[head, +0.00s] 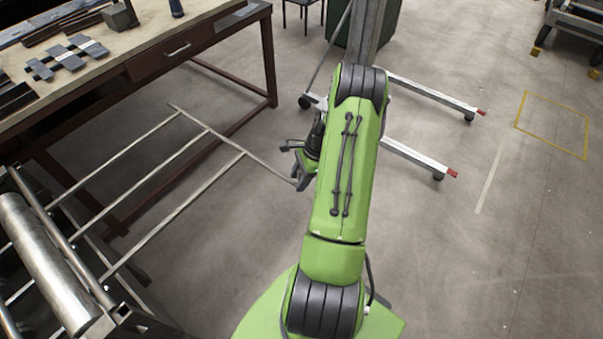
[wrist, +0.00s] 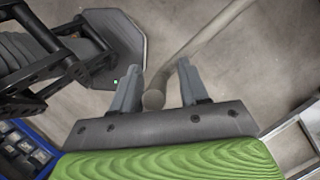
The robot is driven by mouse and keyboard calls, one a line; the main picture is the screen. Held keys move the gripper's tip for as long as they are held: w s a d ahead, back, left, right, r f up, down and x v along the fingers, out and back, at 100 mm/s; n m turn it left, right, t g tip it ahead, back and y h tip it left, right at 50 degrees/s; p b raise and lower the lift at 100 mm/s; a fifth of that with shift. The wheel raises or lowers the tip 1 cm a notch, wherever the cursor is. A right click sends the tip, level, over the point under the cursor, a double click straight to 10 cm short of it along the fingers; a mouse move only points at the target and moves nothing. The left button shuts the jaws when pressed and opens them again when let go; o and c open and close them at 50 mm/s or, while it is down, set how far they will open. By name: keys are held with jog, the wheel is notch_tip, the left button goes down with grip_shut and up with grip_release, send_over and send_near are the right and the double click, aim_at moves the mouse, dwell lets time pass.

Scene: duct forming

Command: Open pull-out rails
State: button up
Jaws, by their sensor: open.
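The pull-out rails (head: 160,163) are several thin metal bars that reach out over the floor from the roller machine at the left. A crossbar (head: 222,137) joins their outer ends. My gripper (head: 299,180) is at the crossbar's near right end, partly hidden by my green arm. In the wrist view, my gripper (wrist: 160,88) is open, and the rounded end of the bar (wrist: 153,99) lies between its two fingers. I cannot tell whether a finger touches the bar.
The machine's large metal roller (head: 42,262) is at lower left. A workbench (head: 120,70) with metal pieces stands at upper left. A wheeled stand with floor legs (head: 418,158) is beyond my arm. The floor at right (head: 490,260) is clear.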

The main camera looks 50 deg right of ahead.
jog(key=v, duration=1.5)
jog(key=shift+d+r+p, duration=0.2)
jog(key=shift+r+p, duration=0.1)
jog(key=shift+p, duration=0.1)
jog(key=w+a+r+n+h, duration=0.2)
jog(key=a+r+n, duration=0.35)
jog(key=a, duration=0.35)
jog(key=w+a+r+n+h, duration=0.1)
jog(key=w+a+r+n, duration=0.2)
jog(key=a+r+n, duration=0.5)
jog(key=s+a+r+n+t+b, duration=0.1)
jog(key=s+a+r+n+t, duration=0.1)
jog(key=s+a+n, duration=0.9)
jog(key=s+a+t, duration=0.1)
jog(key=s+a, duration=0.1)
jog(key=a, duration=0.3)
jog(key=shift+s+a+r+h, duration=0.25)
jog(key=shift+s+a+h, duration=0.05)
jog(key=shift+a+h, duration=0.1)
